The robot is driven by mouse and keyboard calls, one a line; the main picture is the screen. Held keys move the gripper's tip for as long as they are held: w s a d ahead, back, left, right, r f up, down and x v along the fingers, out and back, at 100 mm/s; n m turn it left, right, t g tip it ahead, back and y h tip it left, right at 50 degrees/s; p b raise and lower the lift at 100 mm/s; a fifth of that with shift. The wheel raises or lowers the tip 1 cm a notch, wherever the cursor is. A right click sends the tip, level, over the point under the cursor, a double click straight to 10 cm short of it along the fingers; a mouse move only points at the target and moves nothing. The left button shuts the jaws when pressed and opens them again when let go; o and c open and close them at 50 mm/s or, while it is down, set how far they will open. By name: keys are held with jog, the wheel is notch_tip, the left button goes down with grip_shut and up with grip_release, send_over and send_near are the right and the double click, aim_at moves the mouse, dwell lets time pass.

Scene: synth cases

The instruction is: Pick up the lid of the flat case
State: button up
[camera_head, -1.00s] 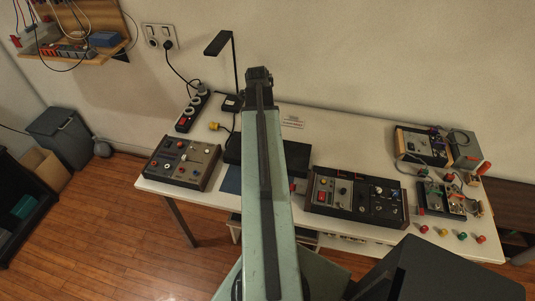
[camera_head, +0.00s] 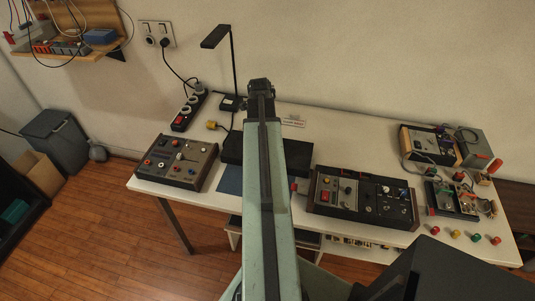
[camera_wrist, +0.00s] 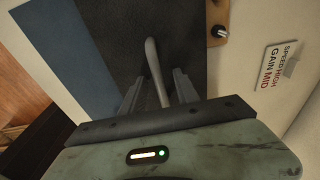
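The flat case (camera_head: 232,149) is a dark, flat box at the back middle of the white table, partly hidden behind my arm in the head view. In the wrist view its dark, speckled lid (camera_wrist: 120,35) fills the upper middle. A pale grey bar handle (camera_wrist: 153,60) stands up from it. My gripper (camera_wrist: 157,88) is open, with one finger on each side of the handle and visible gaps between. I cannot tell how far down the fingers reach. In the head view my arm hides the gripper's fingers.
A blue mat (camera_wrist: 83,50) lies beside the case. Control panels stand left (camera_head: 177,163) and right (camera_head: 345,196) of it. A black desk lamp (camera_head: 233,70) and a power strip (camera_head: 187,111) are behind. A printed label (camera_wrist: 279,65) lies on the table beside the case.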

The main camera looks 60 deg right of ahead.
jog(key=shift+f, duration=0.1)
grip_shut()
dwell(1.3)
